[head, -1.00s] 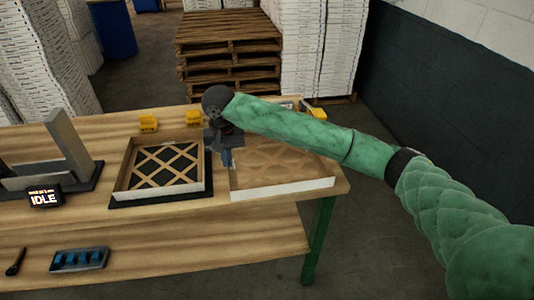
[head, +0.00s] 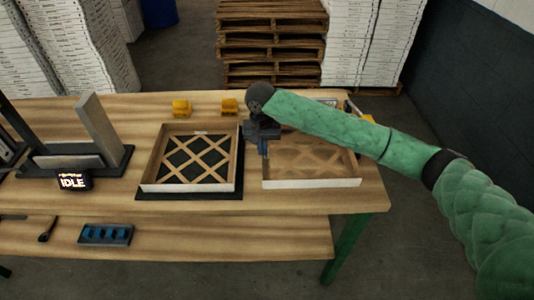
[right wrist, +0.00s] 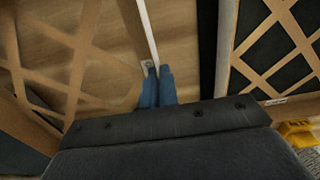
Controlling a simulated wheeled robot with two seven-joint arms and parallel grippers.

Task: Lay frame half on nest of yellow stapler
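A frame half (head: 312,184) with a tan lattice and white outer wall lies at the right end of the bench. My right gripper (head: 263,150) is at its left wall. In the right wrist view, the blue fingertips (right wrist: 156,86) are close together with the thin white wall of the frame half (right wrist: 147,30) between them. Another frame half (head: 189,187) lies on a black nest (head: 190,195) to the left; it also shows at the right of the wrist view (right wrist: 258,45). Two yellow staplers (head: 181,107) (head: 229,106) stand behind. My left gripper is out of view.
A dark grey fixture (head: 100,130) and a display reading IDLE (head: 73,181) stand at the left of the bench (head: 110,196). A blue-filled tray (head: 106,235) is on the lower shelf. Pallets (head: 272,45) and white stacks stand behind.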

